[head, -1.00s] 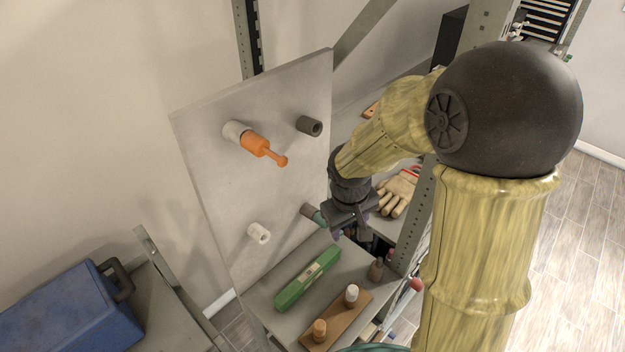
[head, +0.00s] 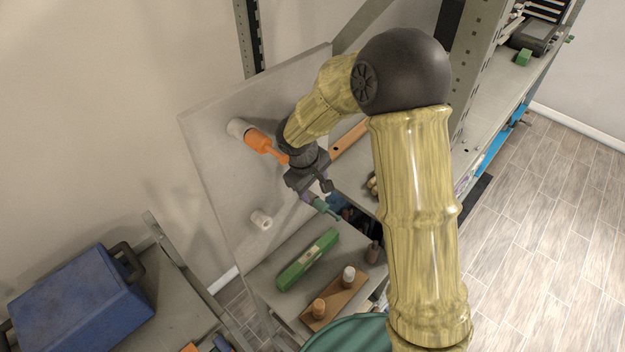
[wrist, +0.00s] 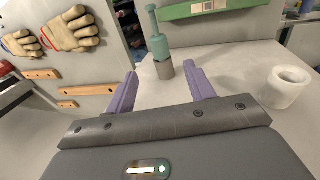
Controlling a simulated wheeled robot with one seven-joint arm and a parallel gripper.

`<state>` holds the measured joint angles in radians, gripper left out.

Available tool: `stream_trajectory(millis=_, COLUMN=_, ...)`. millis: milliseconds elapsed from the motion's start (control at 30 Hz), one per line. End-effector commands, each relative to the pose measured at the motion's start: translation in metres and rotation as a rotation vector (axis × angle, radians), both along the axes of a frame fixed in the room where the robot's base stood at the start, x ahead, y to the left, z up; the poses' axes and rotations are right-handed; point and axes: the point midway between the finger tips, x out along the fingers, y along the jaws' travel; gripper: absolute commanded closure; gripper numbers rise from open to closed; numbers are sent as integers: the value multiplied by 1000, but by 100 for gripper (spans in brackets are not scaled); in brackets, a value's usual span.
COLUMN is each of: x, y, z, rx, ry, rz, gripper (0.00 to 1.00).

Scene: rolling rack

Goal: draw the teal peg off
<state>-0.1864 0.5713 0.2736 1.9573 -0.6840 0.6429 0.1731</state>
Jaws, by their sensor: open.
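The teal peg (wrist: 157,42) has a thick body and a thin, knobbed handle. In the wrist view it stands out of a dark grey holder (wrist: 165,69) on the pale board (wrist: 232,62). In the head view the teal peg (head: 321,205) shows just below my gripper (head: 318,187), and its holder is mostly hidden. In the wrist view my gripper (wrist: 161,72) is open, its purple fingers apart on either side of the holder in the picture. It holds nothing; whether the fingertips reach around the holder I cannot tell.
An orange peg (head: 259,142) sits in a white holder on the board, close to my wrist. An empty white holder (head: 261,219) is lower left. A green box (head: 307,259) and a wooden block (head: 334,302) with pegs lie on the shelf below. Gloves (wrist: 72,30) hang nearby.

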Motion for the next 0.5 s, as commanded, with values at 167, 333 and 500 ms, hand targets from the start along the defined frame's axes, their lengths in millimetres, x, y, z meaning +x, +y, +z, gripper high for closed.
stream_trajectory(millis=167, x=4, y=-5, z=-27, rx=-3, ry=5, rz=2, gripper=46)
stream_trajectory(millis=333, x=9, y=-10, z=-52, rx=-2, ry=4, rz=0, gripper=46)
stream_trajectory(millis=500, x=14, y=-14, z=-75, rx=-2, ry=2, rz=1, gripper=46)
